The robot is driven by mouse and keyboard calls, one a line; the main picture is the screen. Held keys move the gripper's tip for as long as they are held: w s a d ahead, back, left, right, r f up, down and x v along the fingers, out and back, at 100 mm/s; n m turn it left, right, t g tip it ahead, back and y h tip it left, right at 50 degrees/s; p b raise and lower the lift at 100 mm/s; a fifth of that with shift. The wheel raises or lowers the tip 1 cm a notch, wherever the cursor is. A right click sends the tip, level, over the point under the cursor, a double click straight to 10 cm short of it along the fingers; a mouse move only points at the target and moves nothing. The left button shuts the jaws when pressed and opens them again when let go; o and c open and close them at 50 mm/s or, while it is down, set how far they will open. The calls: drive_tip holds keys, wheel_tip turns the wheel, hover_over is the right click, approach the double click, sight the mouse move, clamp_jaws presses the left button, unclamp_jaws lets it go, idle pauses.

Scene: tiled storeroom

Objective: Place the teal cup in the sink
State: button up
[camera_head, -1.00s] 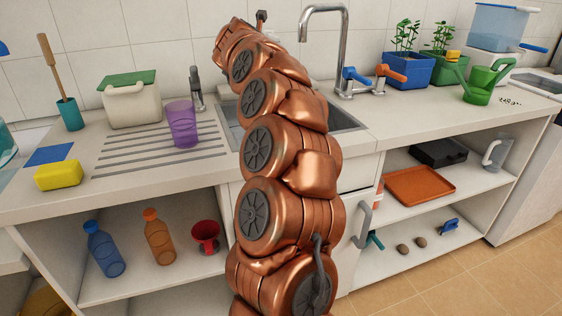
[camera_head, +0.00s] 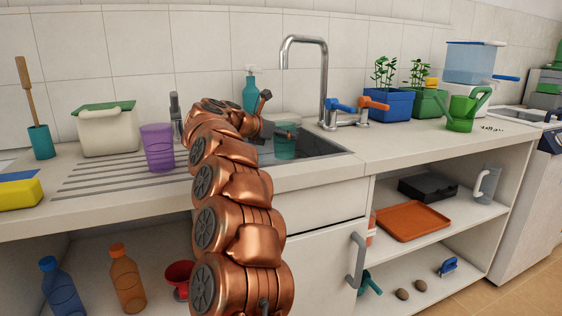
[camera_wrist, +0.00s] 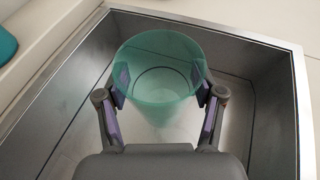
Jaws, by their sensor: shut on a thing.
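The teal cup (camera_head: 285,143) is see-through and shows at the sink's opening in the head view. In the wrist view the cup (camera_wrist: 160,75) is between the two fingers of my gripper (camera_wrist: 162,88), which is shut on its sides. The sink (camera_head: 333,148) is a dark basin with a metal rim, set in the counter. In the wrist view its walls (camera_wrist: 268,100) surround the cup on the sides shown. I cannot tell whether the cup's base touches the sink floor. My arm hides the sink's left part in the head view.
The faucet (camera_head: 324,80) rises behind the sink, with blue and orange handles beside it. A teal soap bottle (camera_head: 250,92) stands behind my gripper. A purple cup (camera_head: 157,148) stands on the drainboard to the left. Planters (camera_head: 391,105) stand to the right. The counter's front right is clear.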

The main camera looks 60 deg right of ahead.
sight(277, 150)
drive_tip(key=shift+f+b, duration=0.9)
drive_tip(key=shift+f, duration=2)
drive_tip(key=shift+f, duration=0.2)
drive_tip(key=o, duration=0.9)
drive_tip(key=shift+o, duration=0.2)
drive_tip(key=shift+r, duration=0.2)
drive_tip(key=shift+w+a+r, duration=0.1)
drive_tip(key=shift+a+r, duration=0.05)
drive_tip(key=shift+a, duration=0.05)
drive_tip(key=shift+p+v, duration=0.6)
drive_tip(key=shift+v, duration=2.9)
